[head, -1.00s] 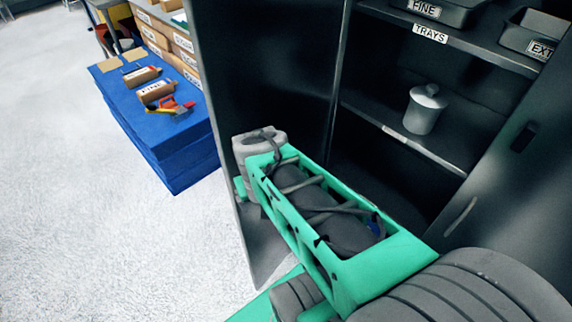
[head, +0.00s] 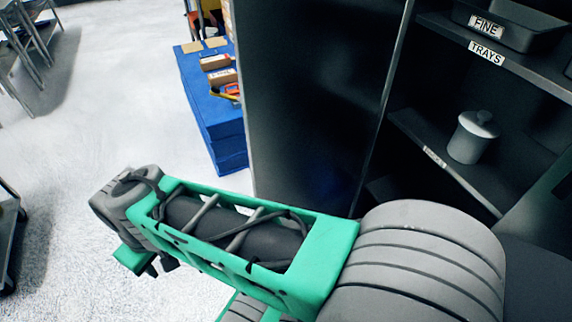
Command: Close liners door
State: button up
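A dark cabinet stands open in the head view. A tall dark panel (head: 305,100), which looks like its left door, stands swung out with its inner face toward me. Part of another dark panel (head: 545,205) shows at the right edge. I see no label that tells which door is the liners door. My green and grey arm reaches left across the lower picture, in front of the left panel's bottom. Its far end is out beyond the panel's left edge. My gripper's fingers are not visible, so I cannot tell any contact.
Cabinet shelves hold a black tray (head: 515,25) above a TRAYS label (head: 486,53) and a lidded grey pot (head: 472,138). A blue block-like stand (head: 212,110) with small boxes is behind the left panel. A cart (head: 8,235) stands at far left. The pale floor between is clear.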

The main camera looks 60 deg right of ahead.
aim_at(312, 74)
jog(key=u, duration=0.05)
jog(key=i, duration=1.8)
jog(key=z, duration=3.75)
jog(key=k, duration=0.45)
jog(key=u, duration=1.25)
jog(key=i, duration=0.75)
jog(key=z, duration=0.2)
